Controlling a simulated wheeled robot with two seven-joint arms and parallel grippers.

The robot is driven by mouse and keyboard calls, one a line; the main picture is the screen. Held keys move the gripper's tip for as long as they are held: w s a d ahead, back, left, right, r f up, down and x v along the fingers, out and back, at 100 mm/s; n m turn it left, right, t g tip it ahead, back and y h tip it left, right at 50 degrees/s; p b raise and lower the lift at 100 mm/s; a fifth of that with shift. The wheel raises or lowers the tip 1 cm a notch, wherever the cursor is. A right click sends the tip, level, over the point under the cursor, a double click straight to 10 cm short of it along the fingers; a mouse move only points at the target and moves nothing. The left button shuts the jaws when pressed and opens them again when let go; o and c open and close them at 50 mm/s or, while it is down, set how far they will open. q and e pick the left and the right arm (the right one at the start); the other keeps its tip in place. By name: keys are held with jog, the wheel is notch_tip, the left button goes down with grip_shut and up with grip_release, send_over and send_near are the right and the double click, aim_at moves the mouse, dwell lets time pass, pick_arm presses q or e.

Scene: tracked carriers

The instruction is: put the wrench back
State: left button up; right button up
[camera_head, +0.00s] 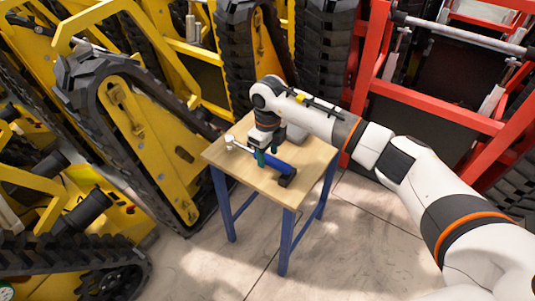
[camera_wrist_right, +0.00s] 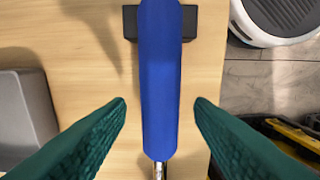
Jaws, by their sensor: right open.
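The wrench has a blue handle (camera_head: 274,164) and a silver shaft and head that point left across the small wooden table. Its handle (camera_wrist_right: 161,80) runs down the middle of the right wrist view, with the silver shaft at the bottom edge. The handle's end rests at a black block (camera_head: 287,180); the block also shows in the wrist view (camera_wrist_right: 190,22). My right gripper (camera_head: 262,157) is low over the table at the handle. Its green fingers (camera_wrist_right: 160,103) are open, one on each side of the handle, with gaps. My left gripper is out of view.
The table (camera_head: 232,164) has a light wooden top and blue legs. A grey box (camera_wrist_right: 28,108) stands on it, mostly behind my right arm in the head view (camera_head: 296,134). Yellow tracked carriers (camera_head: 130,110) crowd the left, and a red frame (camera_head: 430,100) stands right.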

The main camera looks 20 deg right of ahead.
pick_arm(q)
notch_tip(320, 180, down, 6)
jog(key=p, duration=0.1)
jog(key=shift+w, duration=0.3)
pick_arm(e)
notch_tip(320, 180, up, 11)
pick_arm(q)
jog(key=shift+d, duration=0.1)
pick_arm(e)
jog(key=shift+s, duration=0.1)
